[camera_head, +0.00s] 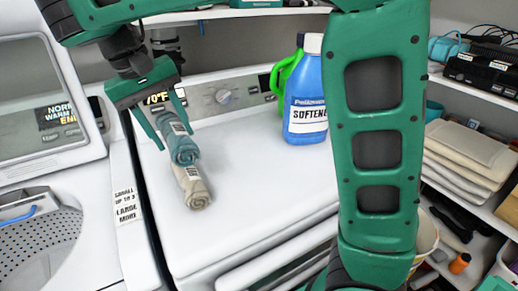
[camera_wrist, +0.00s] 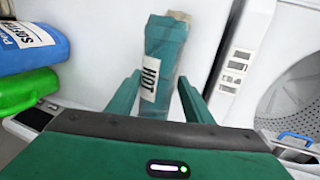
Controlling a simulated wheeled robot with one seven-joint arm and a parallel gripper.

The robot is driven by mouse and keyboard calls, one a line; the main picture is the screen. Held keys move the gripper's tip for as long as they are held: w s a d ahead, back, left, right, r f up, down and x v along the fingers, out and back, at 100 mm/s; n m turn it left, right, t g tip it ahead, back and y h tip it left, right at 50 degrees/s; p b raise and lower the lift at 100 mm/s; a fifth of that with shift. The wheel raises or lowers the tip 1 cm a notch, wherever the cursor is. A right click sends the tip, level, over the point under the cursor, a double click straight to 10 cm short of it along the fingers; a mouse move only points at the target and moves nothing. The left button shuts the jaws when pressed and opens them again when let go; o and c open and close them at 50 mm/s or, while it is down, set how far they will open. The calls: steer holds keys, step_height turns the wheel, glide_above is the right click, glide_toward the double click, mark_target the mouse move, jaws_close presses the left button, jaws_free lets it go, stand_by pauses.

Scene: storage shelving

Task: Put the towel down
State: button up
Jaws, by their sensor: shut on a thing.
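A rolled teal towel (camera_head: 183,150) with a pale label shows over the white machine top, at left of centre in the head view. In the wrist view the teal towel (camera_wrist: 163,45) has a label reading HOT. A beige rolled towel (camera_head: 193,188) with a label shows just below it in the head view; the two look close together or touching. My gripper (camera_head: 170,122) points down at the teal towel with a finger on either side and is shut on it. Whether the teal towel touches the surface cannot be told. The beige towel is mostly hidden in the wrist view.
The white machine top (camera_head: 260,170) is clear to the right of the towels. A blue softener bottle (camera_head: 307,100) and a green jug (camera_head: 284,75) stand at its back. A washer (camera_head: 45,170) is at left. Shelves with folded cloths (camera_head: 470,150) are at right.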

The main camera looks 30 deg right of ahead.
steer(key=shift+w+d+f, duration=0.1)
steer(key=shift+d, duration=0.75)
steer(key=d+f, duration=0.2)
steer(key=d, duration=0.1)
steer(key=s+d+f, duration=0.1)
steer(key=d+f, duration=0.1)
steer(key=d, duration=0.2)
steer(key=s+d+f, duration=0.1)
steer(key=d+f, duration=0.1)
steer(key=d, duration=0.2)
steer(key=shift+f, duration=2.35)
steer(key=shift+f, duration=0.1)
steer(key=o, duration=0.9)
steer(key=shift+s, duration=0.1)
steer(key=v, duration=1.2)
